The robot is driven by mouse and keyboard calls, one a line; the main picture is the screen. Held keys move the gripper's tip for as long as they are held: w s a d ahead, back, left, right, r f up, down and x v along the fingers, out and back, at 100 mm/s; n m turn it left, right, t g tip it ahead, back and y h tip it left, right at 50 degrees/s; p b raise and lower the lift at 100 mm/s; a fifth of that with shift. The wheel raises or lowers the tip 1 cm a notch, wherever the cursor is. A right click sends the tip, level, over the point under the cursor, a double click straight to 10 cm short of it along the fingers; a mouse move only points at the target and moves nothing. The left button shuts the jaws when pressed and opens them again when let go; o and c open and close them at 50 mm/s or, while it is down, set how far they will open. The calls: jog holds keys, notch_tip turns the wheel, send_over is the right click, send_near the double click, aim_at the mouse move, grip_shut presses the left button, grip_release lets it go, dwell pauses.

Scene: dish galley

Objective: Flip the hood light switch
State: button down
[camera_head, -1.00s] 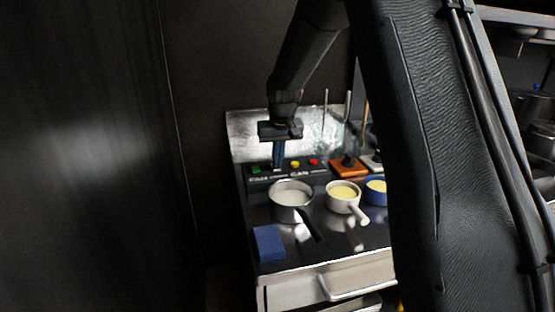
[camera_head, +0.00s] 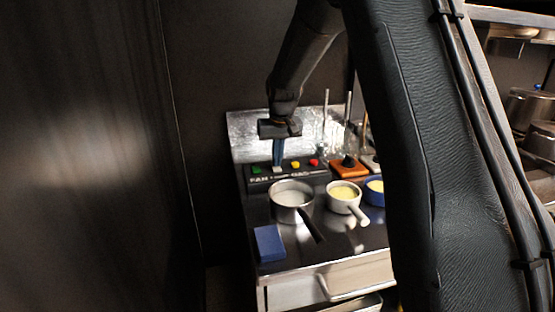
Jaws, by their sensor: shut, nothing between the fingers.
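A dark control panel (camera_head: 316,178) stands at the back of the steel counter, with a green button (camera_head: 256,170), a yellow button (camera_head: 296,164) and a red button (camera_head: 314,162) on it. A small white switch (camera_head: 278,170) sits between the green and yellow ones. Labels run along its front; one reads FAN, the others are too small to be sure of. My gripper (camera_head: 277,164) points down, shut and empty, with its tips at the white switch. I cannot tell whether they touch it. The tips partly cover the switch, so its position is unclear.
A metal pan (camera_head: 291,212) with a dark handle stands just in front of the panel. A white pot (camera_head: 343,205), a blue pot (camera_head: 375,199) and a blue block (camera_head: 269,243) are also on the counter. An orange block (camera_head: 349,172) sits right of the panel.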

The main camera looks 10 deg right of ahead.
jog(key=v, duration=0.1)
jog(key=p+v, duration=0.1)
jog(key=v, duration=0.1)
jog(key=p+v, duration=0.1)
jog(key=v, duration=0.1)
jog(key=shift+w+r, duration=0.2)
jog(key=shift+w, duration=0.1)
notch_tip(320, 180, up, 8)
jog(key=b, duration=0.2)
send_over(278, 170)
jog(key=s, duration=0.4)
